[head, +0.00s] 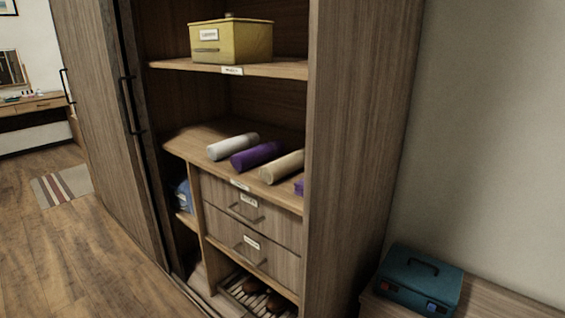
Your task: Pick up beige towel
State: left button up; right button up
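A beige rolled towel (283,167) lies on the middle shelf (205,132) of an open wooden wardrobe. It is to the right of a purple rolled towel (256,155), and a white rolled towel (233,146) lies further left. A small part of another purple item (299,188) shows at the right, partly hidden by the wardrobe's side panel. Neither of my grippers shows in the head view.
A yellow box (231,42) stands on the upper shelf. Two drawers (250,212) are under the towels, with shoes (262,298) below. Sliding doors (105,120) stand at the left. A teal case (420,279) sits at the lower right.

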aim_at(271, 173)
jog(key=i+j, duration=0.15)
jog(key=j, duration=0.2)
jog(key=i+j+z, duration=0.1)
jog(key=j, duration=0.25)
jog(key=i+j, duration=0.25)
jog(key=j, duration=0.15)
jog(key=i+j+z, duration=0.1)
jog(key=j, duration=0.25)
jog(key=i, duration=0.05)
